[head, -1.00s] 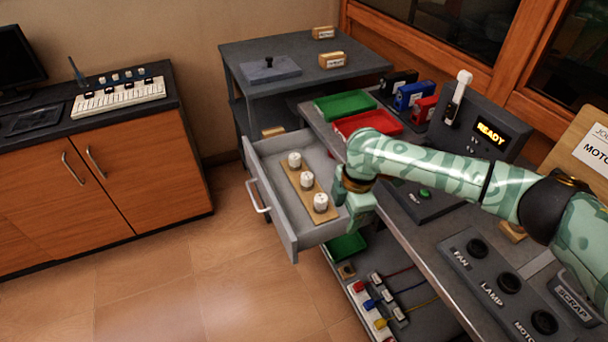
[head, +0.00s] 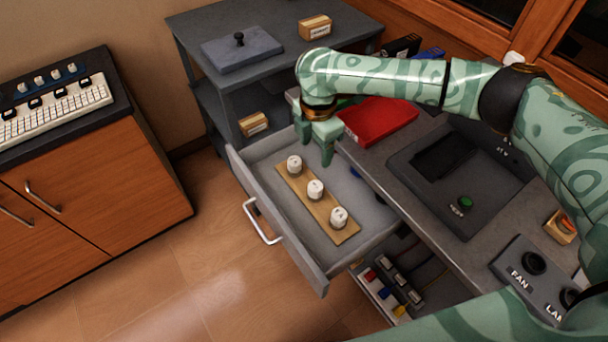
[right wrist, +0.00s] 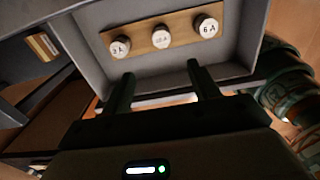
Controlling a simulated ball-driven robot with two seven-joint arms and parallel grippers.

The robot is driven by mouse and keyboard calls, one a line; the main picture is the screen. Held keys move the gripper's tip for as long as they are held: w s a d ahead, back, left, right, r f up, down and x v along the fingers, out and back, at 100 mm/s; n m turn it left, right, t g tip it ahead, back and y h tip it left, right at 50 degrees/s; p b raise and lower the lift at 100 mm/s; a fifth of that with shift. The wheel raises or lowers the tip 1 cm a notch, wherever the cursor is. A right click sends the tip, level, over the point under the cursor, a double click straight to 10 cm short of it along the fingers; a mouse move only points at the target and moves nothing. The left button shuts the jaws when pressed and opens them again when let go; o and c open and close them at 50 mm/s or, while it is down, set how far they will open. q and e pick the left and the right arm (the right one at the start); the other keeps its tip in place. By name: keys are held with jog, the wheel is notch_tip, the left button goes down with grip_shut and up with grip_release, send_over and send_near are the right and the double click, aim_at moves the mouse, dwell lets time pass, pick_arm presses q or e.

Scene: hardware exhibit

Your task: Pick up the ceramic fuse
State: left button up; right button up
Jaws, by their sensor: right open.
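Three white ceramic fuses stand upright in a row on a wooden strip (head: 325,206) in the open grey drawer (head: 262,206). In the head view they are the far fuse (head: 294,164), the middle fuse (head: 315,190) and the near fuse (head: 338,217). The right wrist view shows a fuse marked 3 A (right wrist: 120,46), a middle one with an unclear label (right wrist: 161,37) and one marked 6 A (right wrist: 206,26). My right gripper (head: 318,150) is open and empty, pointing down just right of the far fuse. Its fingers (right wrist: 160,82) are apart from the fuses. My left gripper is not visible.
The worktop with a red tray (head: 378,120) and a dark panel (head: 460,180) borders the drawer on the right. A grey shelf cart (head: 200,25) stands behind. The drawer handle (head: 262,222) sticks out over clear floor.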

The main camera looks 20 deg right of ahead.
jog(key=b, duration=0.5)
send_over(316, 186)
jog(key=f, duration=1)
jog(key=shift+w+a+f, duration=0.2)
jog(key=shift+a+f, duration=0.05)
jog(key=shift+f, duration=0.4)
jog(key=f+b, duration=0.3)
jog(key=f, duration=0.2)
jog(key=shift+d, duration=0.2)
jog(key=shift+s+r, duration=0.1)
jog(key=shift+r, duration=0.05)
jog(key=shift+c, duration=0.7)
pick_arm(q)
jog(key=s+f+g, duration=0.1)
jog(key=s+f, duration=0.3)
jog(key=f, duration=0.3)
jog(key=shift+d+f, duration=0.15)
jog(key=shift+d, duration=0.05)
pick_arm(e)
jog(key=c, duration=0.9)
